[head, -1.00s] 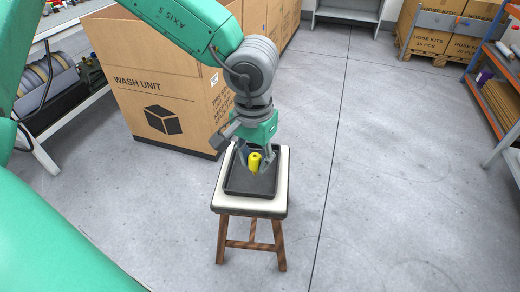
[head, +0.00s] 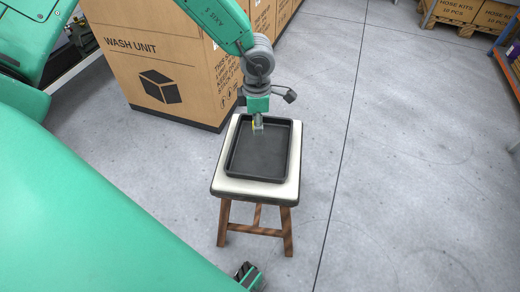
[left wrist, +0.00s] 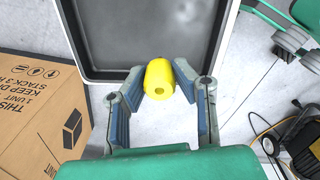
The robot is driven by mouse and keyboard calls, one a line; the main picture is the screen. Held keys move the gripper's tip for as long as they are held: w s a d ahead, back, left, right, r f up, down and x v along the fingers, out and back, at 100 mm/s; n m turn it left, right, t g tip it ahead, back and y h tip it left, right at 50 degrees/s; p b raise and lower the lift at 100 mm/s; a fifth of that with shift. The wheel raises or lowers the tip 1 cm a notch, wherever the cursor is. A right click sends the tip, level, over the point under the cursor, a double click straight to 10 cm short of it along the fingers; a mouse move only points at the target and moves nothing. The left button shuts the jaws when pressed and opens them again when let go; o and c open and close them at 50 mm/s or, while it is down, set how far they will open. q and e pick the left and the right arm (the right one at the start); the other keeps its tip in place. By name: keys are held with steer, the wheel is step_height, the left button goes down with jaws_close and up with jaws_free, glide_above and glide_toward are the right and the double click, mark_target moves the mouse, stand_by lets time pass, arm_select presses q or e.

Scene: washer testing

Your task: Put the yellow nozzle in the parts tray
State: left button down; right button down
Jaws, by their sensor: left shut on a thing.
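My left gripper (head: 258,128) hangs fingers-down over the far part of the black parts tray (head: 262,165), near its far rim. It is shut on the yellow nozzle (left wrist: 160,80), which sits between the two fingertips in the left wrist view. In the left wrist view the nozzle overlaps the tray's rim (left wrist: 108,74). I cannot tell its height above the tray. The tray looks empty. A dark gripper tip (head: 248,276), seemingly my right one, shows at the bottom edge; its jaws are unclear.
The tray lies on a white-topped wooden stool (head: 228,187). A large cardboard wash unit box (head: 160,70) stands behind and left of it. Boxes on a pallet (head: 465,14) are at the far right. Grey floor right of the stool is clear.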

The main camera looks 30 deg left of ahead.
arm_select(q)
steer(key=f, duration=0.1)
steer(key=f+b, duration=0.1)
steer(key=f, duration=0.1)
steer(key=f+b, duration=0.1)
steer(key=f, duration=0.1)
steer(key=shift+d, duration=0.4)
steer(key=shift+d+f, duration=0.2)
steer(key=f+b, duration=0.2)
steer(key=f, duration=0.2)
steer(key=shift+a, duration=0.2)
steer(key=shift+a+f, duration=0.2)
steer(key=shift+f, duration=0.1)
steer(key=shift+a, duration=0.1)
steer(key=c, duration=1.6)
jaws_free()
steer(key=shift+d, duration=0.25)
steer(key=o, duration=0.3)
steer(key=shift+d+r, duration=0.1)
steer(key=shift+d, duration=0.05)
